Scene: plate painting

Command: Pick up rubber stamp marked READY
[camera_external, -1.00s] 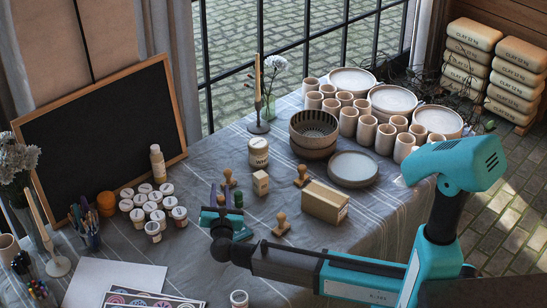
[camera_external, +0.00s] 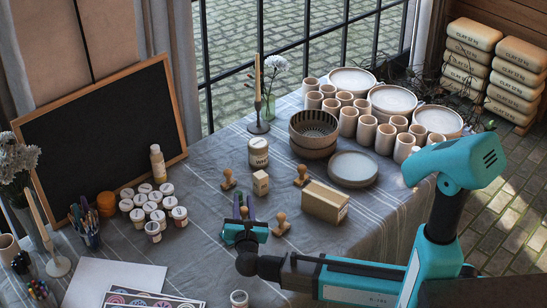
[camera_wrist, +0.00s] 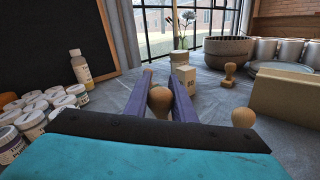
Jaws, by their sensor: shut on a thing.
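My gripper (camera_external: 243,210) is low over the table, its two purple fingers closed around the round wooden knob of a stamp (camera_wrist: 160,100). The lower part of this stamp and any lettering on it are hidden. Another wooden-handled stamp (camera_external: 281,224) stands just right of the gripper; its knob (camera_wrist: 242,117) shows close by in the wrist view. A third stamp (camera_external: 301,176) stands farther back by the long box, and one more (camera_external: 228,180) stands behind the gripper. I cannot read READY on any of them.
A long cardboard box (camera_external: 325,202) stands right of the stamps and a small box (camera_external: 261,183) behind them. A labelled jar (camera_external: 258,153) is farther back. Several paint jars (camera_external: 153,231) crowd the left. Bowls, plates and cups (camera_external: 367,129) fill the back right.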

